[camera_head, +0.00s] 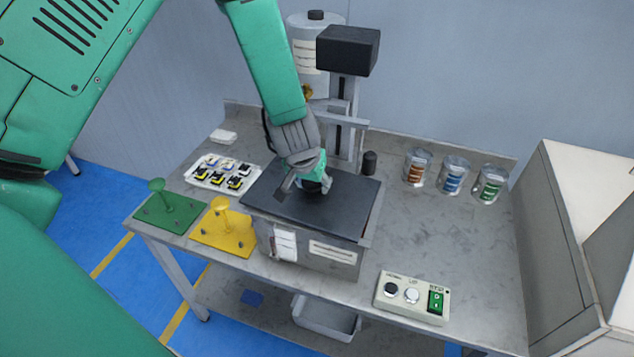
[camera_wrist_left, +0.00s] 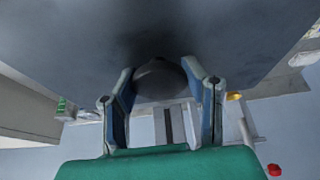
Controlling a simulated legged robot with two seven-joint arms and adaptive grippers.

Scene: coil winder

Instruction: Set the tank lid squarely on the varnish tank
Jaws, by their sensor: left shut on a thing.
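The tank lid (camera_head: 338,206) is a flat dark plate over the top of the varnish tank (camera_head: 312,256), a grey metal box with labels on its front. My left gripper (camera_head: 313,186) is above the lid and shut on its round dark knob (camera_wrist_left: 160,78), which shows between the fingers in the left wrist view (camera_wrist_left: 160,100). The lid covers the tank's top; a pale tank edge shows along its right side. I cannot tell whether the lid rests fully on the rim. My right gripper is not in view.
A white tray (camera_head: 222,184) of small parts, a green plate (camera_head: 171,216) and a yellow plate (camera_head: 222,236) with posts lie left of the tank. A column (camera_head: 347,130) stands behind.

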